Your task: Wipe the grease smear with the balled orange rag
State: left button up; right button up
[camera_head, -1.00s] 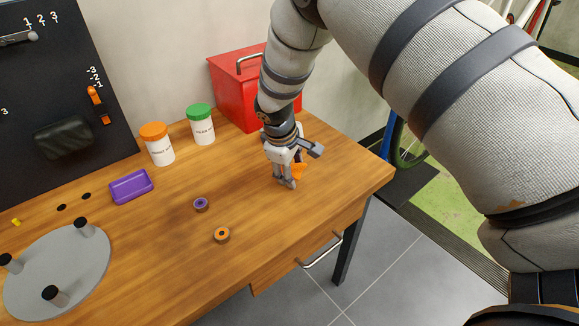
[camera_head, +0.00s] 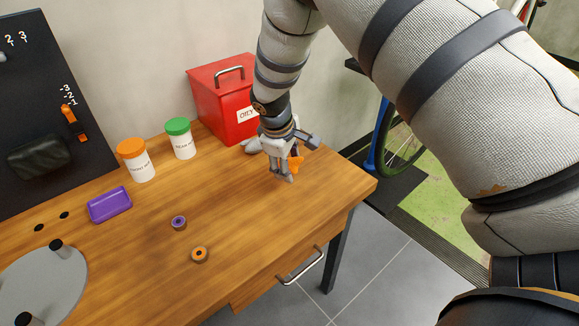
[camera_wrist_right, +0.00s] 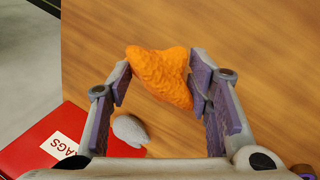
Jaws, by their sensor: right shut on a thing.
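My right gripper (camera_head: 284,176) points down over the right part of the wooden table (camera_head: 240,208). It is shut on the balled orange rag (camera_head: 296,161), which partly shows behind its fingers. In the right wrist view the orange rag (camera_wrist_right: 160,76) sits between the two fingertips of the gripper (camera_wrist_right: 158,84), with plain wood behind it. I cannot tell whether the rag touches the table. I cannot make out a grease smear for sure in either view. My left gripper is not in view.
A red box (camera_head: 222,104) stands at the back, with a grey lump (camera_head: 252,146) by it. Two white jars, with orange (camera_head: 138,163) and green (camera_head: 180,142) lids, a purple tray (camera_head: 110,205) and two small rings (camera_head: 199,255) lie to the left. The table's right end is clear.

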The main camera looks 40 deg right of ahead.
jog(key=shift+r, duration=2.2)
